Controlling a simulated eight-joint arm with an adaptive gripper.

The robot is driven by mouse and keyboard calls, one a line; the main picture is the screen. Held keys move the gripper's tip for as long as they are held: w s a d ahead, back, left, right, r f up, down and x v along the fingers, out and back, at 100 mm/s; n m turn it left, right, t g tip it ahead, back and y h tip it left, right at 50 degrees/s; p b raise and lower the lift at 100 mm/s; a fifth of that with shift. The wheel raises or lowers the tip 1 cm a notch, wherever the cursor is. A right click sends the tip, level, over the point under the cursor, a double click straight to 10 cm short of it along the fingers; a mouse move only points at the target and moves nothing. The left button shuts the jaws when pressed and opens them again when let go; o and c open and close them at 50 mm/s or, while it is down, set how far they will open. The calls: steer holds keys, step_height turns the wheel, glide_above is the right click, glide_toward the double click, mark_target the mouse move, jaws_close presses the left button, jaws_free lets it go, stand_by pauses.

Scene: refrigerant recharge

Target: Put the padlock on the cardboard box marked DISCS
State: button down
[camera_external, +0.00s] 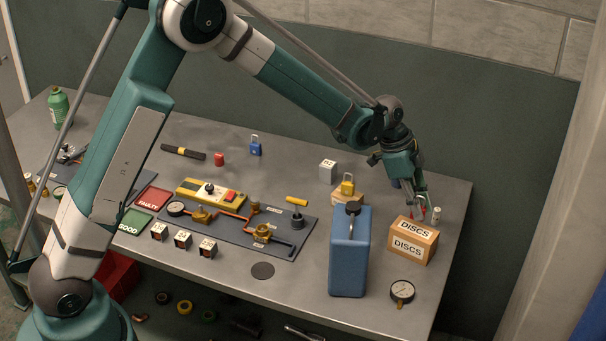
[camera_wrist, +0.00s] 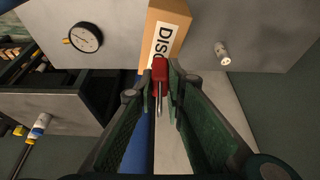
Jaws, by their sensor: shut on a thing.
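A red padlock (camera_wrist: 160,72) with a metal shackle is between the fingers of my gripper (camera_wrist: 160,85) in the wrist view. My gripper (camera_external: 419,209) is shut on it and points down, just above and behind the cardboard box marked DISCS (camera_external: 413,245) in the external view. The padlock is mostly hidden there, with only a little red showing. The box (camera_wrist: 165,28) also shows in the wrist view, with the padlock overlapping its label. I cannot tell whether the padlock touches the box.
A tall blue canister (camera_external: 349,255) stands left of the box. A yellow padlock (camera_external: 347,184) sits behind the canister, and a blue padlock (camera_external: 255,146) is farther left. A round gauge (camera_external: 402,291) lies in front of the box, and a small white cylinder (camera_external: 437,214) stands behind it.

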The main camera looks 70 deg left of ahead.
steer(key=shift+f, duration=0.15)
steer(key=shift+f, duration=1.75)
steer(key=shift+f, duration=0.1)
steer(key=c, duration=2.4)
jaws_free()
steer(key=shift+o, duration=0.2)
steer(key=v, duration=1.2)
steer(key=shift+r, duration=0.2)
